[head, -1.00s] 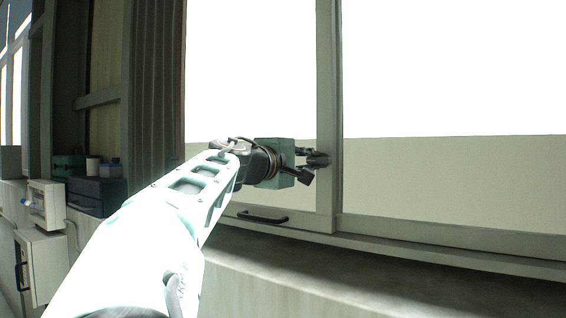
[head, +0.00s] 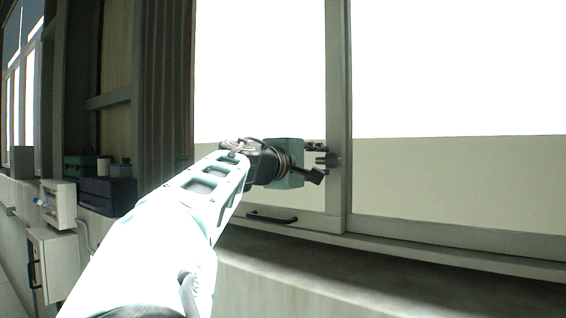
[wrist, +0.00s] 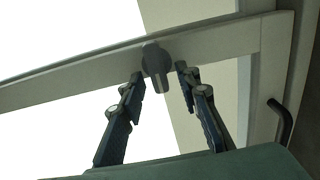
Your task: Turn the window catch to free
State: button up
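The window catch (wrist: 156,62) is a small grey knob with a short lever, mounted on the pale window frame bar. In the wrist view its lever points down towards my gripper, slightly tilted. My gripper (wrist: 160,77) is open, with one dark finger on each side of the lever and a visible gap at both sides. In the head view my gripper (head: 317,159) is at the upright window frame, beside the dark catch (head: 333,160). The fingers partly cover each other there. I see no clear contact with the catch.
A dark pull handle (head: 271,217) sits on the lower window rail; it also shows in the wrist view (wrist: 283,121). At the left are a dark box (head: 107,193) and a white wall unit (head: 60,205).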

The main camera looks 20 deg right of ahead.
jog(key=shift+a, duration=0.15)
jog(key=v, duration=1.1)
jog(key=shift+s+a, duration=0.25)
jog(key=shift+s, duration=0.1)
